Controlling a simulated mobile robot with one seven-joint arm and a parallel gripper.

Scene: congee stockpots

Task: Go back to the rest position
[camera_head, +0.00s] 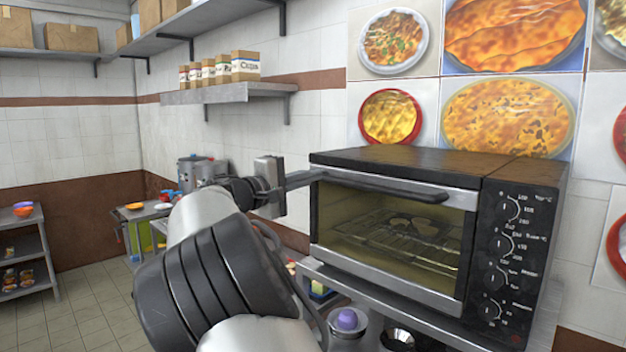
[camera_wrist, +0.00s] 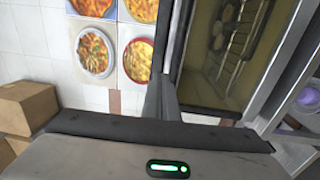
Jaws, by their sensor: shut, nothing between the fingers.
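My gripper (camera_head: 308,178) is shut and empty. In the head view its fingers point right, by the left front corner of the black toaster oven (camera_head: 400,159). The fingertips overlap the left end of the oven's door handle (camera_head: 390,188) in the picture; I cannot tell whether they touch. The oven door looks shut, and a wire rack with round items shows through its glass. In the wrist view the shut fingers (camera_wrist: 172,60) run up along the left side of the oven (camera_wrist: 222,50).
The oven stands on a metal shelf (camera_head: 340,284) with a purple-topped item (camera_head: 347,319) below. A wall shelf (camera_head: 222,93) with several boxes is behind my arm. A stockpot (camera_head: 195,172) stands farther back. Floor (camera_head: 85,310) at the left is clear.

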